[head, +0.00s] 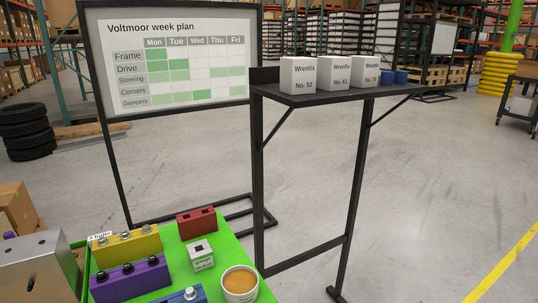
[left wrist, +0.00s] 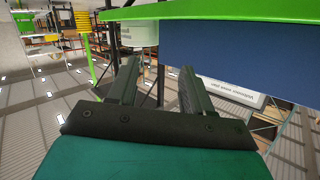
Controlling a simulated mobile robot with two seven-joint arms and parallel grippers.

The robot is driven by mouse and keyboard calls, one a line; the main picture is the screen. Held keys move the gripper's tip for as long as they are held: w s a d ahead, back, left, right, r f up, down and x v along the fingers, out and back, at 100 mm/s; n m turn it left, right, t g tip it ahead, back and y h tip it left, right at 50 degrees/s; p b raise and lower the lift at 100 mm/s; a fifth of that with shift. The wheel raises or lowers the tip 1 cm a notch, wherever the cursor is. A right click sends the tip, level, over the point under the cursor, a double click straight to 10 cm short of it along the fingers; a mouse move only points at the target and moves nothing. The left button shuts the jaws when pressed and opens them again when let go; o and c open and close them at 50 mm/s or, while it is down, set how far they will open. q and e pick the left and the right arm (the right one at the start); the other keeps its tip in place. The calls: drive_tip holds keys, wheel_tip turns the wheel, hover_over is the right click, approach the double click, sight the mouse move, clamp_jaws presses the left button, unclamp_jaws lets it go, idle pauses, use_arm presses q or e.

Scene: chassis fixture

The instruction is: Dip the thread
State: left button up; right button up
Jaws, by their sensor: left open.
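In the head view, a white cup (head: 239,293) of amber-brown liquid (head: 239,280) stands at the front right of a green surface (head: 228,247). A blue block (head: 170,299) with a silver bolt (head: 190,293) is cut off by the bottom edge. A purple block (head: 130,284) holds black bolts; a yellow block (head: 126,249) holds silver ones. The left wrist view is upside down: my left gripper (left wrist: 157,70) is open and empty, with the white cup (left wrist: 138,35) beyond its fingers and the blue block (left wrist: 262,55) at right. My right gripper is out of view.
A red block (head: 196,223) and a white block with a dark hole (head: 200,255) stand behind the cup. A grey metal piece (head: 40,268) is at the left. A black shelf (head: 330,95) with white boxes and a planning board (head: 172,60) stand behind.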

use_arm(q)
drive_tip(key=s+f+n+g+y, duration=0.1)
drive_tip(key=s+f+n+g, duration=0.1)
drive_tip(key=s+f, duration=0.5)
drive_tip(key=shift+s+a+f+g+y, duration=0.2)
drive_tip(key=shift+a+f+g+y, duration=0.3)
drive_tip(key=shift+g, duration=0.4)
drive_tip(key=shift+d+f, duration=0.1)
